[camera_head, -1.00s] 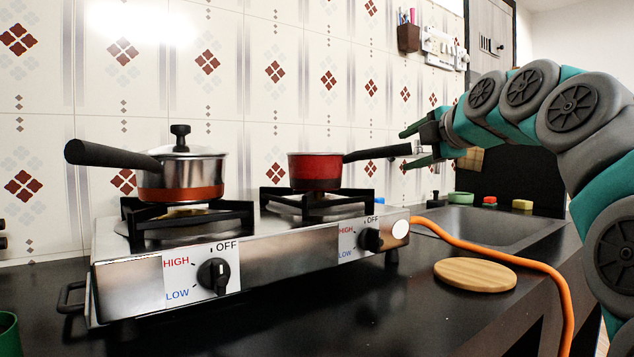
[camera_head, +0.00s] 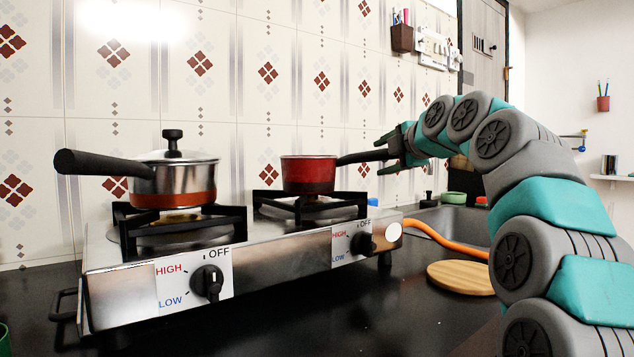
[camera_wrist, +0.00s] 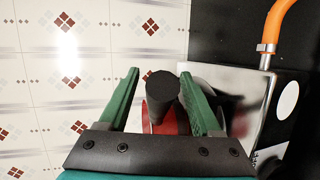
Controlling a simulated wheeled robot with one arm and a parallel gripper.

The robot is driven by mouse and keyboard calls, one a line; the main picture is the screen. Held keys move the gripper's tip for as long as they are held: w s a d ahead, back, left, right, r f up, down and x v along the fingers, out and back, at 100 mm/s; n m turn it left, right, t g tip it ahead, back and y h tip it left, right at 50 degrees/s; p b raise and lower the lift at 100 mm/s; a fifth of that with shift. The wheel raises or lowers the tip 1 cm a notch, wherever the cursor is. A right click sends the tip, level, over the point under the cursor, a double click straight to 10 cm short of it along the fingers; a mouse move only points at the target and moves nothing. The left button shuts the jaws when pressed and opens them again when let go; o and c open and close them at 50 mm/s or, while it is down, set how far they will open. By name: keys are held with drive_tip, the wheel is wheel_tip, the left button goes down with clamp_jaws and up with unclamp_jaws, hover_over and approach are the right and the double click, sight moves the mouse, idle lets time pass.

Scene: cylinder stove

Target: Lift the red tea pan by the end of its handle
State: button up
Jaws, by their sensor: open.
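The red tea pan (camera_head: 308,175) sits upright on the right burner of the stove, its black handle (camera_head: 360,157) pointing right. My gripper (camera_head: 385,154) is open at the handle's end, with fingers above and below it in the head view. In the wrist view, the open green fingers (camera_wrist: 160,95) stand on either side of the black handle end (camera_wrist: 162,86), with a gap on the left and a smaller one on the right. The red pan body (camera_wrist: 170,122) shows behind the handle, partly hidden by the gripper's dark bracket.
A steel pot (camera_head: 180,183) with a lid and black handle stands on the left burner. The stove (camera_head: 290,255) has an orange hose (camera_head: 440,238) at its right. A round wooden board (camera_head: 460,278) lies on the black counter. The tiled wall is close behind.

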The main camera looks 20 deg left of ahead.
drive_tip(key=shift+w+a, duration=0.1)
drive_tip(key=shift+w, duration=0.05)
clamp_jaws()
idle(0.4)
idle(1.0)
